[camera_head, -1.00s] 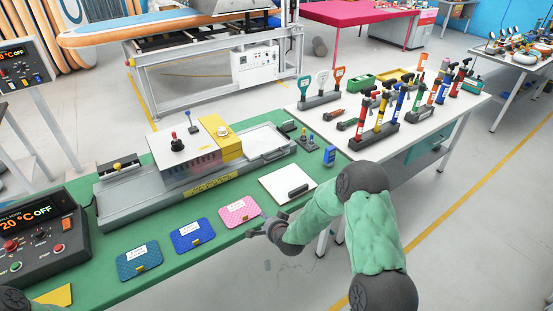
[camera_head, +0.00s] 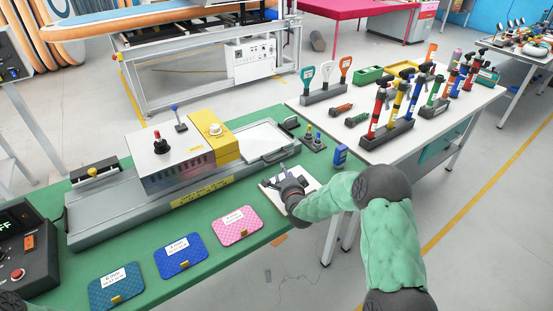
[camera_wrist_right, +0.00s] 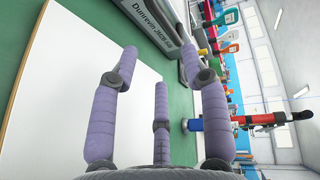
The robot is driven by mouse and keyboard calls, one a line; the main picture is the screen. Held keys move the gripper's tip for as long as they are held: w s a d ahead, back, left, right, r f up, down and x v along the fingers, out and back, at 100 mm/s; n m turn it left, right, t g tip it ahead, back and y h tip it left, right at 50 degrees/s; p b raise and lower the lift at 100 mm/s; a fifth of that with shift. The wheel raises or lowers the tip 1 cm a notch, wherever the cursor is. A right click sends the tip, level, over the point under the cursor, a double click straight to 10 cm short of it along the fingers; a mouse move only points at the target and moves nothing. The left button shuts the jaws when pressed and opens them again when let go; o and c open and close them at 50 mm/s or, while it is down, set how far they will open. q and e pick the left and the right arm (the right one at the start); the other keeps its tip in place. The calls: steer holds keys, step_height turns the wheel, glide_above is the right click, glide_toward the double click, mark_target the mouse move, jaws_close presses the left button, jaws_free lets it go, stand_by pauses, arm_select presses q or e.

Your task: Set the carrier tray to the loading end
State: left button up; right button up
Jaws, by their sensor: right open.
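The carrier tray (camera_head: 258,139) appears to be the pale flat tray at the right end of the grey press bed (camera_head: 120,212) in the head view. My right gripper (camera_head: 283,172) is just in front of that handle, above a white board (camera_head: 312,184), and looks apart from the tray. In the right wrist view its purple fingers (camera_wrist_right: 158,65) are spread with nothing between them, over the white board (camera_wrist_right: 80,90). My left gripper is not in view.
A yellow-and-grey press housing (camera_head: 185,150) stands over the bed's middle. Pink (camera_head: 237,225), blue (camera_head: 180,255) and teal (camera_head: 116,287) pads lie along the green table's front. Small knobbed parts (camera_head: 312,138) and a blue device (camera_head: 340,155) stand right of the tray.

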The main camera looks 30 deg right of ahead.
steer(key=shift+w+d+r, duration=0.2)
steer(key=shift+w+d, duration=0.1)
steer(key=shift+w, duration=0.2)
steer(key=b+x, duration=0.2)
steer(key=x, duration=0.7)
steer(key=shift+w+d+b, duration=0.15)
steer(key=shift+w+b, duration=0.15)
steer(key=shift+b, duration=0.1)
jaws_close()
